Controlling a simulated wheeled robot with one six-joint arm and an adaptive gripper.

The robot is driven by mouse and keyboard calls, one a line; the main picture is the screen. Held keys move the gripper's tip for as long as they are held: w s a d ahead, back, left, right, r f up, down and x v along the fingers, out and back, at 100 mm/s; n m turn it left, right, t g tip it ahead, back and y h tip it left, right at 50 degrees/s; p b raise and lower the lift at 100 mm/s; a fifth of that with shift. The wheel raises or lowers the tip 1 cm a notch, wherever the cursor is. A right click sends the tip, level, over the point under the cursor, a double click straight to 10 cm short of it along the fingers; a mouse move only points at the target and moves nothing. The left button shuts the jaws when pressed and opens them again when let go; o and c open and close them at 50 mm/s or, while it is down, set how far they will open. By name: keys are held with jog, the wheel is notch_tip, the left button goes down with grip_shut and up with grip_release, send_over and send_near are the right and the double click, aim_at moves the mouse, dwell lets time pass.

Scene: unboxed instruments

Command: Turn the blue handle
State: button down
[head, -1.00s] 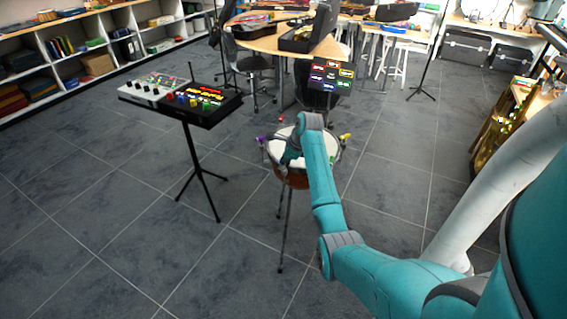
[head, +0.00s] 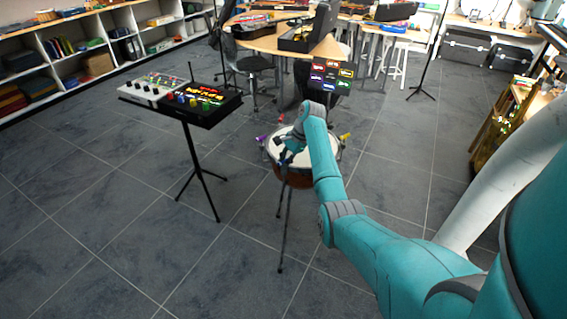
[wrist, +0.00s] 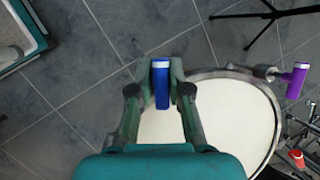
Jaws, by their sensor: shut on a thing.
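The blue handle (wrist: 161,84) stands between the two fingers of my gripper (wrist: 161,75) in the wrist view, at the rim of a drum. My gripper is shut on it, with a finger against each side. The drum's white head (wrist: 230,118) fills the lower right of that view. In the head view, the drum (head: 297,173) stands on a stand at mid-picture, and my gripper (head: 284,158) is over its near left part. My arm hides part of the drum, and the blue handle is hard to make out there.
A purple handle (wrist: 297,80) sticks out from the drum's rim, and a yellow one (head: 345,136) shows at its right. A stand with control boxes (head: 185,102) is to the left. A panel of colored pads (head: 331,76) stands behind. Open floor lies in front.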

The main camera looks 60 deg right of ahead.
jog(key=n+g+y, duration=0.1)
jog(key=n, duration=0.3)
jog(key=shift+d+r, duration=0.1)
jog(key=shift+r, duration=0.05)
jog(key=shift+n+g, duration=0.8)
jog(key=shift+n, duration=0.8)
jog(key=shift+y, duration=0.3)
jog(key=c, duration=1.1)
grip_release()
jog(key=v, duration=0.7)
jog(key=shift+r, duration=0.15)
